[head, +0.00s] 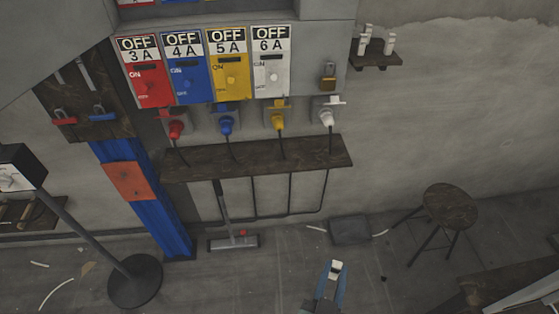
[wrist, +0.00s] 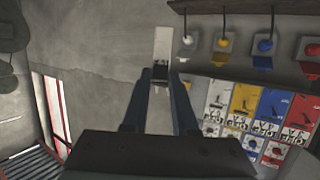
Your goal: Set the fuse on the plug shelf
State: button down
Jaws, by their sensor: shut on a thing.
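My gripper (head: 333,272) is low in the head view, its blue fingers shut on a small white fuse (head: 336,266). In the wrist view the fuse (wrist: 163,45) sticks out past the fingertips (wrist: 160,72) as a pale strip. Its held part is partly hidden by the fingers. The plug shelf (head: 255,158) is a long dark wooden board on the wall under a row of coloured plugs. In the head picture my gripper appears below the shelf, well apart from it. The shelf (wrist: 250,6) also shows along the top right of the wrist view.
Red, blue, yellow and white switch boxes (head: 230,65) hang above the plugs. A small shelf (head: 376,55) with white cylinders is at upper right. A stool (head: 450,206), a broom (head: 233,242) and a round-based stand (head: 135,280) are on the floor. The shelf's bare top looks mostly clear.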

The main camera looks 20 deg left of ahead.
aim_at(340, 154)
jog(key=i+l+u, duration=0.45)
jog(key=i+l, duration=1.05)
jog(key=i, duration=0.1)
